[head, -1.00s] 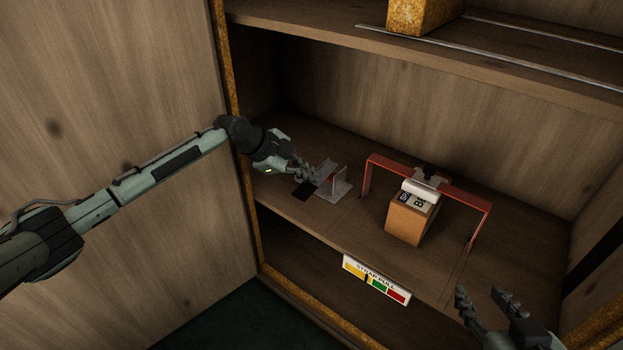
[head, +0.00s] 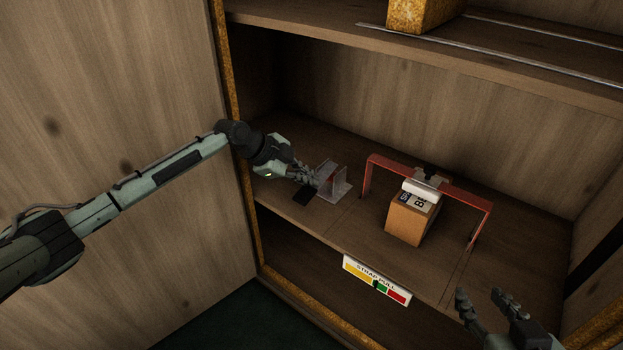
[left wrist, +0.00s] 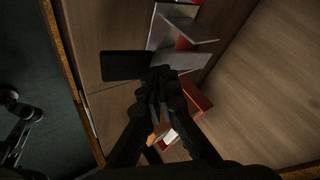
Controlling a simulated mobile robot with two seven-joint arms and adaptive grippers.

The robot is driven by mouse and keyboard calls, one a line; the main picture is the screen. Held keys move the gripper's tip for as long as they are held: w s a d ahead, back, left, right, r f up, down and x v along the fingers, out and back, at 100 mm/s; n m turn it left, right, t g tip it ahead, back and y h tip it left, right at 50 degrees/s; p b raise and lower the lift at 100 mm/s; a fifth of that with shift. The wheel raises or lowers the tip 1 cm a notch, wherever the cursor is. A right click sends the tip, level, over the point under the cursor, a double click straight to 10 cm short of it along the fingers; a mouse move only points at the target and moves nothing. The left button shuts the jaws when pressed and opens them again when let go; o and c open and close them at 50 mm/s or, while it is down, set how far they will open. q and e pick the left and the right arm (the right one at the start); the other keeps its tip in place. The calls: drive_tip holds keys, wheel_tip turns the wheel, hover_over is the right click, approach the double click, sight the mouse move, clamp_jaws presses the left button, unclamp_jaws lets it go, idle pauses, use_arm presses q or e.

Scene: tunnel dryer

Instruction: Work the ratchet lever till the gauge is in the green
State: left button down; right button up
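The ratchet (head: 340,187) is a grey metal bracket with a plate-like lever (head: 325,172), standing on the shelf left of the red strap (head: 375,168). In the left wrist view the grey plates (left wrist: 180,62) are just beyond my fingertips, with red between them. My left gripper (head: 312,179) has its fingers together against or very close to the lever; contact is partly hidden. The gauge (head: 391,291), labelled STRAP PULL, is on the shelf's front edge with yellow, green and red bands. Its dark pointer is in the green's left part. My right gripper (head: 486,301) is open and empty at lower right.
The red strap arches over a cardboard box (head: 407,224) with a white roll-shaped piece on top. A black flat patch (head: 305,196) lies beside the ratchet. A wooden side panel (head: 120,120) is at left and an upper shelf (head: 480,50) above. The shelf behind the ratchet is clear.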

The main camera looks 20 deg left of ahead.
sight(309, 187)
use_arm(q)
drive_tip(key=shift+s+a+f, duration=0.15)
drive_tip(key=shift+s+f, duration=0.05)
drive_tip(key=shift+f, duration=0.35)
drive_tip(key=shift+w+r+p, duration=0.15)
drive_tip(key=shift+r+p, duration=0.65)
drive_tip(key=shift+r, duration=0.35)
drive_tip(key=shift+w+r+p, duration=0.1)
drive_tip(key=shift+r+p, duration=0.65)
drive_tip(key=shift+r, duration=0.35)
wheel_tip(309, 187, up, 5)
drive_tip(key=p, duration=0.4)
drive_tip(key=shift+w, duration=0.15)
